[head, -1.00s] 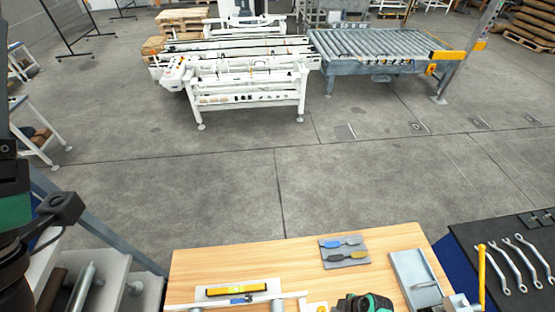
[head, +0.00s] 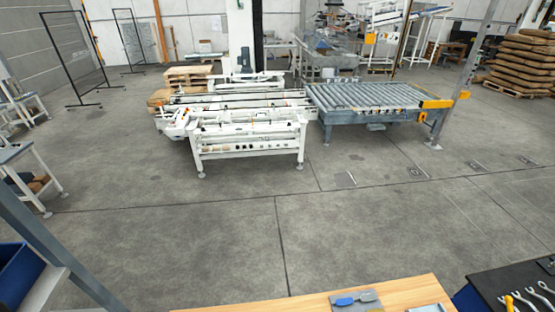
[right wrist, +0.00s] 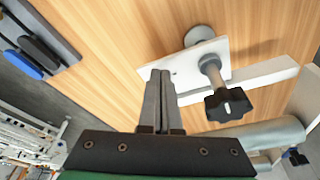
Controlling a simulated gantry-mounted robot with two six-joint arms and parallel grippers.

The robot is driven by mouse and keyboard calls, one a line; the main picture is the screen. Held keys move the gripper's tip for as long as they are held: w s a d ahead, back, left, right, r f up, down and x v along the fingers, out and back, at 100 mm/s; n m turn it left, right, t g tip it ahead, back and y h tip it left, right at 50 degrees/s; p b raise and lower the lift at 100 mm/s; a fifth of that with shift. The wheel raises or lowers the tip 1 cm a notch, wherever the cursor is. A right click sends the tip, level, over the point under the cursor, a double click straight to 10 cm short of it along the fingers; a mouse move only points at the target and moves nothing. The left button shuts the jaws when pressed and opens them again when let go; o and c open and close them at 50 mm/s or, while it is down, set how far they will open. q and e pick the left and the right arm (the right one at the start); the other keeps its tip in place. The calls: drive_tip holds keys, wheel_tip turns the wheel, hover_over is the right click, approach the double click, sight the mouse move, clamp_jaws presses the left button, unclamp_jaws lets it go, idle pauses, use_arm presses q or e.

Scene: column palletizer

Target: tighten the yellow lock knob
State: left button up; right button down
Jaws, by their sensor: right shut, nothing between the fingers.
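No yellow lock knob can be made out in either current view. In the right wrist view, a black lobed knob (right wrist: 228,104) sits on a metal shaft at a white bracket (right wrist: 190,66) over the wooden bench top (right wrist: 110,40). My right gripper (right wrist: 158,76) is shut and empty. Its fingertips appear left of the black knob, apart from it. My left gripper is out of view. The head view shows only the far part of the wooden bench top (head: 300,303), and the fixture is below the frame.
A grey holder (head: 368,297) with blue-handled tools lies on the bench; a blue-and-black tool (right wrist: 24,64) shows in the wrist view. A grey cylinder (right wrist: 262,136) lies lower right. Wrenches (head: 520,300) lie on a black mat at right. Open floor (head: 200,240) separates the bench from a conveyor (head: 370,97).

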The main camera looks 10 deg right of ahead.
drive_tip(key=shift+w+a, duration=0.2)
drive_tip(key=shift+a, duration=0.2)
idle(0.8)
drive_tip(key=shift+r+p, duration=0.1)
drive_tip(key=shift+p, duration=0.35)
drive_tip(key=shift+s+a+p, duration=0.15)
drive_tip(key=shift+s+p, duration=0.05)
drive_tip(key=shift+p, duration=0.1)
drive_tip(key=shift+s, duration=0.1)
drive_tip(key=shift+s, duration=0.2)
idle(0.6)
